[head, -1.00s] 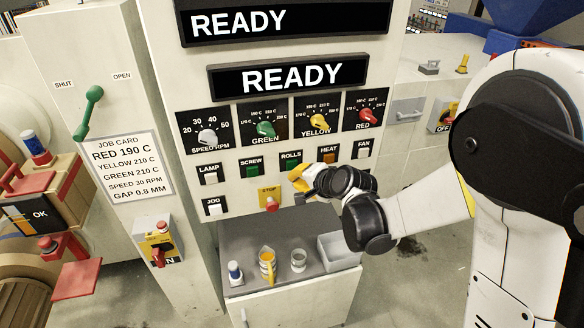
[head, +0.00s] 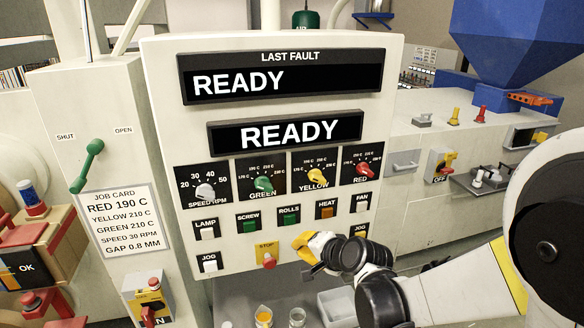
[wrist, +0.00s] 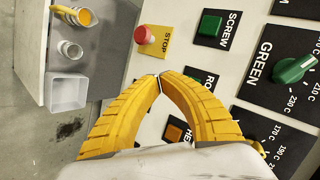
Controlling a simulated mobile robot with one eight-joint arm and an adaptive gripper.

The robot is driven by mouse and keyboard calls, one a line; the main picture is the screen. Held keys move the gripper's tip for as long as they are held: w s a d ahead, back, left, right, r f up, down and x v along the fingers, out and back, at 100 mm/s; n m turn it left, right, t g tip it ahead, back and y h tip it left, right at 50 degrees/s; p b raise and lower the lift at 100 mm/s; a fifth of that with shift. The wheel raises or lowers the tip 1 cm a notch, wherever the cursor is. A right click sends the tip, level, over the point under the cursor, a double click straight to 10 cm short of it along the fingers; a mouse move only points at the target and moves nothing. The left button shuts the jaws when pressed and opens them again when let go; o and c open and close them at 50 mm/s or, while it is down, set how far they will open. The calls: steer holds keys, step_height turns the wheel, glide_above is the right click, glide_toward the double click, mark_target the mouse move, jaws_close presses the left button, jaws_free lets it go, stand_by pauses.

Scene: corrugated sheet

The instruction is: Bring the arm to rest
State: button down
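My gripper (head: 302,243) is in front of the lower part of the control panel (head: 225,262), just right of the red STOP button (head: 269,262). In the wrist view its two yellow fingers (wrist: 159,80) meet at the tips, with nothing seen between them. They stand over the panel face, near the red STOP button (wrist: 145,35) and an orange button (wrist: 174,132). I cannot tell whether the fingertips touch the panel. My arm reaches in from the right.
Below the panel, a shelf (head: 238,306) holds a cup with orange contents (head: 264,316), a clear cup (head: 297,316) and an open grey bin (head: 338,306). Knobs (head: 263,184) sit above the buttons. A green lever (head: 88,160) is at left. Free floor (wrist: 20,150) shows beside the shelf.

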steer(key=s+d+f+n+g+h+b, duration=0.1)
steer(key=s+d+f+n+h+b, duration=0.2)
steer(key=s+d+b, duration=0.4)
steer(key=s+d+f+n+g+h+b, duration=0.1)
steer(key=s+d+f+n+h+b, duration=0.2)
steer(key=s+d, duration=0.7)
steer(key=s+f+n+b, duration=0.2)
steer(key=s+b, duration=0.2)
steer(key=s, duration=0.3)
steer(key=shift+b, duration=0.3)
